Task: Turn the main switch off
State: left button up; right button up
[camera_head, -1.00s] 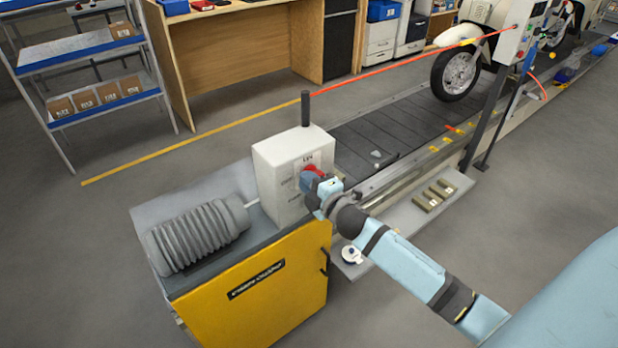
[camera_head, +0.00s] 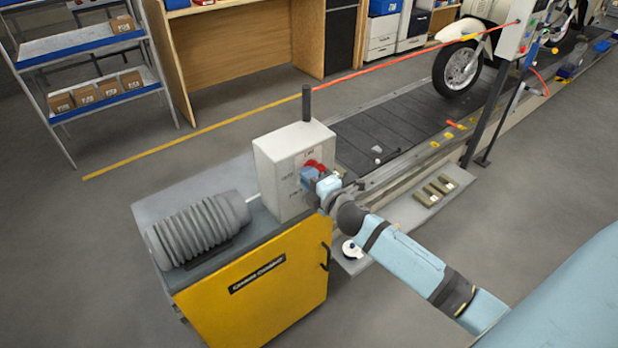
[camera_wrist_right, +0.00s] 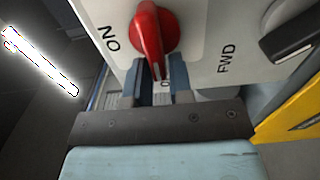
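The main switch is a red rotary knob (camera_head: 314,165) on the front of the white control box (camera_head: 278,169). In the right wrist view the red knob (camera_wrist_right: 152,38) has its long handle pointing down the picture, with ON lettering to its left and a partly hidden mark below. My right gripper (camera_head: 317,179) is at the box front. In the wrist view its two fingers (camera_wrist_right: 160,78) lie close on both sides of the handle's lower end and appear shut on it. My left gripper is not in view.
A black knob (camera_wrist_right: 291,30) beside FWD lettering is close to the right gripper. The box stands on a yellow cabinet (camera_head: 262,300) beside a grey ribbed motor (camera_head: 198,230).

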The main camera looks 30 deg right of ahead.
jog(key=shift+o, duration=1.3)
jog(key=s+d+b, duration=0.1)
jog(key=s, duration=1.2)
jog(key=shift+s+b, duration=0.35)
jog(key=shift+s, duration=0.05)
